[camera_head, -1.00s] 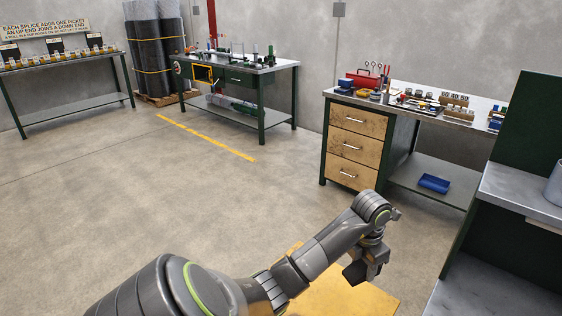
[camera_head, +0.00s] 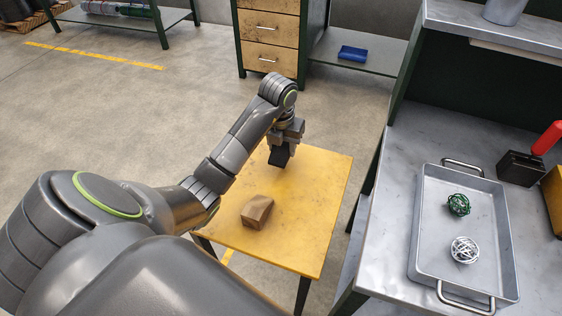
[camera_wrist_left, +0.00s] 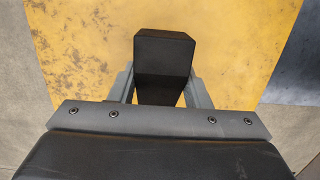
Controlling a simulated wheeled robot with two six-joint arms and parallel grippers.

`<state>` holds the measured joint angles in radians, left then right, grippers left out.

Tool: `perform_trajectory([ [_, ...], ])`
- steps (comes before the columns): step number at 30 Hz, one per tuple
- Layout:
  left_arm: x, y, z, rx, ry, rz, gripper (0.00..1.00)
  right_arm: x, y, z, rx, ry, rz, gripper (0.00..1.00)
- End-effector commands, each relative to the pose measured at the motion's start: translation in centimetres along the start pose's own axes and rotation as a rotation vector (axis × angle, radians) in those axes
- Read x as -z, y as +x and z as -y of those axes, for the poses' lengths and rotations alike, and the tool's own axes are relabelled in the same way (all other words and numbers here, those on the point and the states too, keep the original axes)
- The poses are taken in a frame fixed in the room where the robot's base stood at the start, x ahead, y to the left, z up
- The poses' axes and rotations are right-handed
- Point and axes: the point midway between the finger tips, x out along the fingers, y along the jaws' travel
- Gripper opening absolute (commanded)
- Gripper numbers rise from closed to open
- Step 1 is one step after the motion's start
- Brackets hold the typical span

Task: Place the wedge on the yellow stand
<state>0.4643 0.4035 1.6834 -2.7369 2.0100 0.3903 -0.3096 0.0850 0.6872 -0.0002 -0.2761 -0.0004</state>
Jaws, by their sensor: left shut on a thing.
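The yellow stand (camera_head: 300,195) is a low square table with a worn top, in the middle of the head view; its top also fills much of the left wrist view (camera_wrist_left: 80,50). My left gripper (camera_head: 285,143) is shut on a black block (camera_head: 279,157), which looks like the wedge, over the far part of the stand. In the left wrist view the black block (camera_wrist_left: 163,60) sits between the fingers, above the yellow top. I cannot tell whether it touches the top. A brown block (camera_head: 257,212) rests on the stand's near left part. My right gripper is out of view.
A drawer cabinet (camera_head: 270,40) is behind. The stand's middle and right are clear.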

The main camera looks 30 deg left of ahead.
Motion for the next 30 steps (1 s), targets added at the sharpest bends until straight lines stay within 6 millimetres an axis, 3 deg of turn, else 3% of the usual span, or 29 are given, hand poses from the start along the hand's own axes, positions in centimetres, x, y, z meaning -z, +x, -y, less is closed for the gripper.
perform_trajectory([
  [6,0.1,1.3,0.0,0.000,0.001,0.001,0.12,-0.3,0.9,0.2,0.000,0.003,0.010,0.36],
  [9,0.3,2.4,0.0,0.000,0.001,0.001,0.12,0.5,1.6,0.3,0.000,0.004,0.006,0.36],
  [14,0.5,4.2,0.0,0.000,0.000,-0.001,0.12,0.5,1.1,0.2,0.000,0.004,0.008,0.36],
  [25,0.6,4.7,0.0,0.000,0.001,0.001,0.12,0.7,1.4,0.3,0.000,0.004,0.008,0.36],
  [26,0.6,4.7,0.0,0.000,0.001,0.001,0.46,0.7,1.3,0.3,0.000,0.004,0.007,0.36],
  [30,0.6,4.6,0.0,0.000,0.001,0.000,0.64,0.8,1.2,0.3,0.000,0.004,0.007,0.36],
])
